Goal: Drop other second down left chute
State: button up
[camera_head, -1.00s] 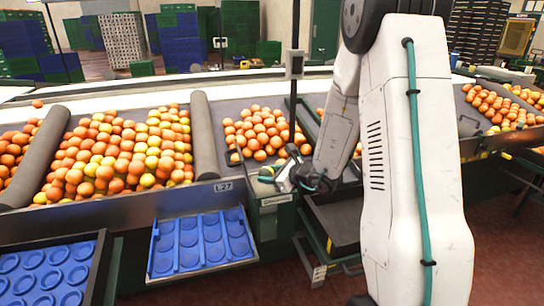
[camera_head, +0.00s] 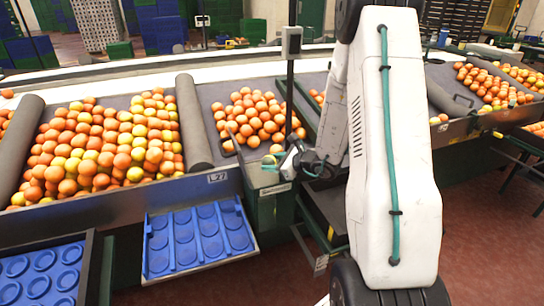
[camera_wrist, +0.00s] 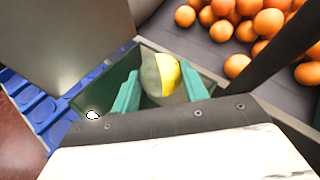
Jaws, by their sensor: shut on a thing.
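My gripper (camera_wrist: 160,80) has two teal fingers closed on a fruit. The fruit (camera_wrist: 170,72) is part yellow and part dull grey-green. In the wrist view it sits between the fingertips, over a dark green box-like opening (camera_wrist: 205,73) that looks like a chute mouth. I cannot tell which of the chutes this opening is.
A heap of oranges (camera_head: 255,118) lies on the grey deck behind the gripper. Mixed orange and yellow fruit (camera_head: 105,150) fills the left lane beside a grey roller (camera_head: 193,120). A blue tray (camera_head: 200,238) stands empty below. A thin dark post (camera_head: 290,85) rises close to the gripper.

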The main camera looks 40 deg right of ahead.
jog(key=shift+f, duration=0.25)
jog(key=o, duration=1.1)
jog(key=v, duration=0.7)
jog(key=shift+s+d+r, duration=0.1)
jog(key=shift+s+r, duration=0.05)
jog(key=shift+s, duration=0.2)
